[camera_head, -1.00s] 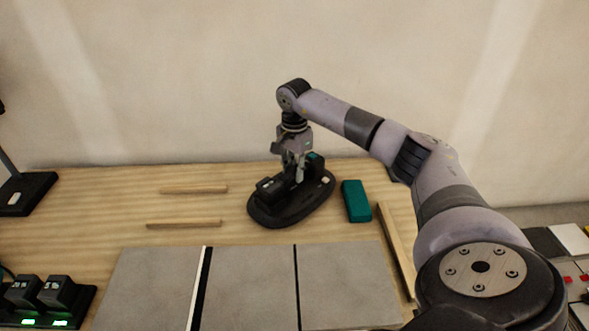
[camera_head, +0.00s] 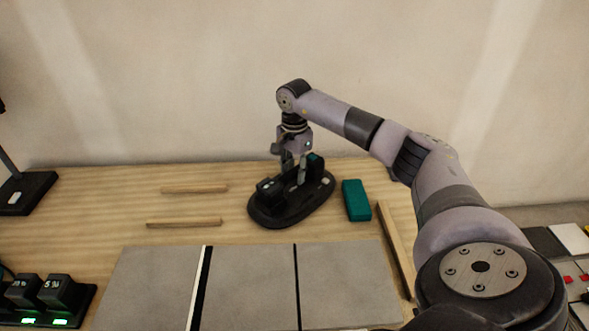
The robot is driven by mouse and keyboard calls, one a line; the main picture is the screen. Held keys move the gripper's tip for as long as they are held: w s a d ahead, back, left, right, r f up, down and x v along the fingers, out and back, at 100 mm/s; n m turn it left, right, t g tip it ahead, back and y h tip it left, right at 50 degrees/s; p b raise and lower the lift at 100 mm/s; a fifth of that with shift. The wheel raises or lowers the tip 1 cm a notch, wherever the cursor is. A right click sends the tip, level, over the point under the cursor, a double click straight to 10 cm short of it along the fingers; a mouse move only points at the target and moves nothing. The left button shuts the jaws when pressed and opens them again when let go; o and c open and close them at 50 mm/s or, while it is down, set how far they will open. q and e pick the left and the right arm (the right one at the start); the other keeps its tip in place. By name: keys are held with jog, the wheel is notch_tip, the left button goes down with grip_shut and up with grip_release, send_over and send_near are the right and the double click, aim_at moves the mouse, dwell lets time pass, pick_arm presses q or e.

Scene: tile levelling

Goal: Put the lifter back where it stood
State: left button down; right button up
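The lifter (camera_head: 270,213) is a black device with a wide rounded base. It stands upright on the wooden table, behind the grey tiles and left of the teal block. My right gripper (camera_head: 295,180) points down over the lifter's middle. Its fingers are spread apart at the lifter's handle, and they look open rather than closed on it. The finger on the far side is partly hidden. My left gripper is not in view.
Grey tiles (camera_head: 252,285) lie at the front with dark gaps and a white strip. A teal block (camera_head: 356,200) is close right of the lifter. Wooden strips (camera_head: 185,223) lie to the left and right. Black units with green lights (camera_head: 45,298) stand front left.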

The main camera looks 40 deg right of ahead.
jog(key=shift+o, duration=1.1)
jog(key=shift+f, duration=0.1)
